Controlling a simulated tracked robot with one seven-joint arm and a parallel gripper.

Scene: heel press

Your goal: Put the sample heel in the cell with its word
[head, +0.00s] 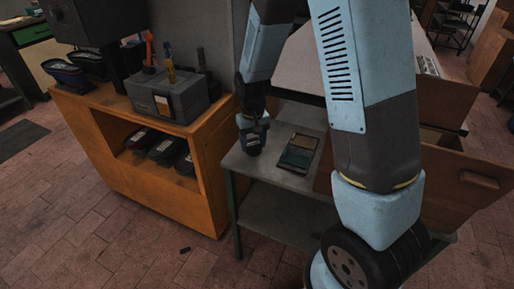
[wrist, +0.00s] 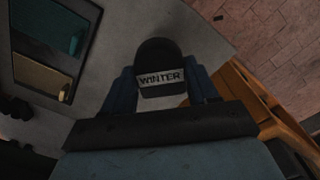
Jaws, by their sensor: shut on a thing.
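The sample heel (wrist: 160,64) is a dark, rounded block with a pale label reading "WINTER" in the wrist view. My gripper (wrist: 163,88) is shut on it, one finger on each side. In the head view my gripper (head: 253,125) points down over the left part of the grey table, with the dark heel (head: 254,145) at its tips. I cannot tell whether the heel touches the table. A dark tray (head: 316,154) lies just right of the heel. In the wrist view the tray (wrist: 20,58) shows a teal cell (wrist: 60,22) and an ochre cell (wrist: 42,76); no words are readable.
An orange cabinet (head: 205,165) stands left of the table (head: 285,178), carrying a grey toolbox (head: 175,100) and holding dark shoe-like items (head: 165,148) on its shelf. A wooden drawer box (head: 470,190) is at the right. Bare tabletop surrounds the tray's near and left sides.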

